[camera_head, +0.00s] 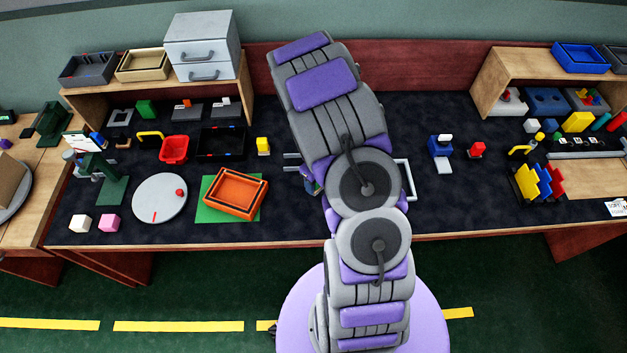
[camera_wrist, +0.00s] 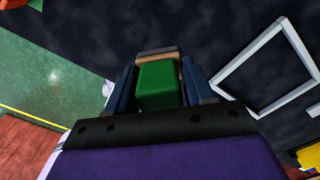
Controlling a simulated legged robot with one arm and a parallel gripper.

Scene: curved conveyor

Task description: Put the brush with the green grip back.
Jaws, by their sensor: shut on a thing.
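The brush's green grip (camera_wrist: 160,88) shows as a green block with a tan edge at its far end in the wrist view. My gripper (camera_wrist: 158,75) is shut on it, with one dark blue finger on each side. The brush's bristles cannot be made out. In the head view my arm covers most of the gripper, and only a small bluish part shows left of the arm. A light grey square frame (camera_wrist: 265,75) lies on the dark bench top, apart from the gripper to its right; its right side also shows in the head view (camera_head: 409,180).
The dark bench top (camera_head: 300,220) is clear in front of the arm. To the left are an orange tray (camera_head: 236,190) on a green mat and a round white disc (camera_head: 160,198). To the right stand a blue block (camera_head: 440,147) and a red piece (camera_head: 477,149).

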